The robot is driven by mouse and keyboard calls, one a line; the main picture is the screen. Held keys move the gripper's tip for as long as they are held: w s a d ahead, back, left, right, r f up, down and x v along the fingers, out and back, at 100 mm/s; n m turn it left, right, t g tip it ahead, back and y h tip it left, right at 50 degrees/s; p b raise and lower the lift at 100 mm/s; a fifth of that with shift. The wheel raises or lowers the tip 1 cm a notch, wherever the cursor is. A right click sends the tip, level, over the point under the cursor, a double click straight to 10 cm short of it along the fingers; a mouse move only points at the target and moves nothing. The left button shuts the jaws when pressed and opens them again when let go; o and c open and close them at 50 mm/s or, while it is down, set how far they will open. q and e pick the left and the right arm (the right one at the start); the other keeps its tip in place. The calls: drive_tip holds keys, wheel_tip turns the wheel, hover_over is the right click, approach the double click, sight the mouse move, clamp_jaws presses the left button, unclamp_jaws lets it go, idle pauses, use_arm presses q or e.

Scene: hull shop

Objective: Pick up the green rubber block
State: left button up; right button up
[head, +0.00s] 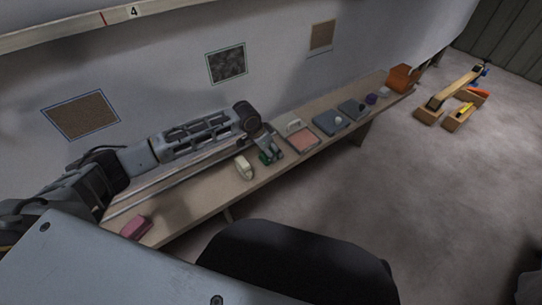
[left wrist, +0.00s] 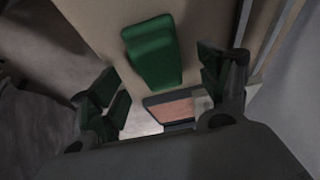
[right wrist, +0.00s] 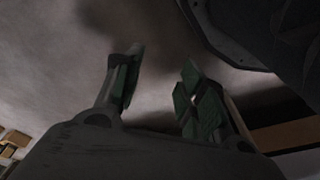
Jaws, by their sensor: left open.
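The green rubber block (left wrist: 152,50) lies on the tan bench top in the left wrist view, beyond and between my fingertips. My left gripper (left wrist: 160,80) is open, its green-padded fingers apart, with nothing between the tips. In the head view my left gripper (head: 267,148) points down over the bench. Green shows there, but I cannot tell block from finger pads. My right gripper (right wrist: 162,68) has its fingers apart and empty, with grey floor behind it. It is not seen in the head view.
A cream object (head: 244,168) lies just left of the left gripper, and a pink-faced tray (head: 303,140) just right. A pink block (head: 136,227) sits at the bench's near end. A grey-blue case (head: 330,122) and an orange-brown box (head: 403,78) stand farther along. The wall runs behind.

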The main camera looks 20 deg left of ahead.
use_arm(q)
drive_tip(key=shift+b+x, duration=0.3)
drive_tip(key=shift+x, duration=1)
drive_tip(key=c, duration=1.1)
